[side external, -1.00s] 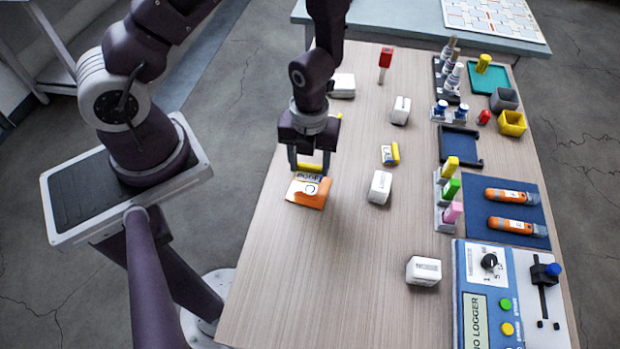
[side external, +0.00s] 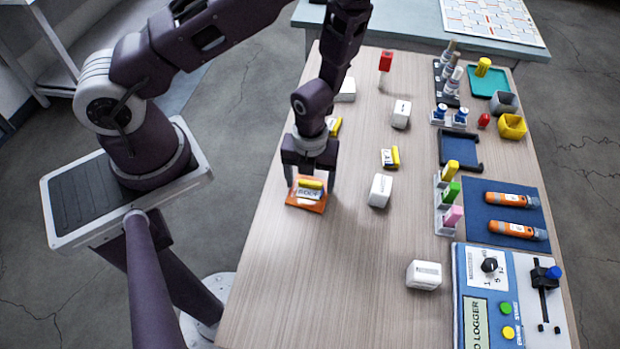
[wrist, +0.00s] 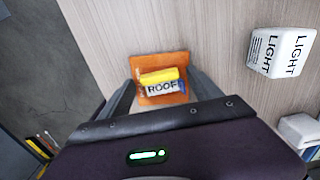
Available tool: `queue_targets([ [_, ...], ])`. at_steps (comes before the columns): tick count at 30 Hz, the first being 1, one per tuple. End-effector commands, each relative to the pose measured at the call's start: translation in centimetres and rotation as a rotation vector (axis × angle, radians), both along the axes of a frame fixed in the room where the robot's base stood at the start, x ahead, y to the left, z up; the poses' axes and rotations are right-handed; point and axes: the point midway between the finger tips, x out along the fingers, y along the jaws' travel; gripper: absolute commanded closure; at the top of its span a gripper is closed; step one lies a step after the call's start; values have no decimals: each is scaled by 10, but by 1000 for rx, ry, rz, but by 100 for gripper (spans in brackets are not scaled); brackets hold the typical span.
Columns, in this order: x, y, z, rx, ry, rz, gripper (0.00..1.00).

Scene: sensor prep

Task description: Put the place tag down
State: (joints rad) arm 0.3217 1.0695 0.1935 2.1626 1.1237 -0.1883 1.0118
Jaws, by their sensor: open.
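The place tag (side external: 308,192) is a small white label reading ROOF with a yellow top edge. It rests on an orange stand (side external: 313,207) near the table's left edge. In the wrist view the tag (wrist: 163,84) lies across the middle of the orange stand (wrist: 144,62). My gripper (side external: 310,182) is open, with one finger on each side of the tag. The wrist view shows gaps between the fingers and the tag.
White blocks (side external: 380,190) stand to the right, one reading LIGHT (wrist: 279,52) in the wrist view. Two other yellow-edged tags (side external: 390,158) (side external: 335,126) lie behind. A data logger (side external: 490,310) and racks fill the right side. The front left table is clear.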

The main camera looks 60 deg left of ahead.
Motion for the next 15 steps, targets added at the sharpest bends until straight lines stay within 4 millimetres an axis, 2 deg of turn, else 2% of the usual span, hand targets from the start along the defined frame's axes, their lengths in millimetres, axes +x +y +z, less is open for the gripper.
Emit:
queue_targets([
  [4, 0, 0, 3, 0, -1, 1, 26],
  [7, 1, -1, 13, -5, 1, 5, 26],
  [15, 2, 1, 71, -3, -7, 7, 26],
])
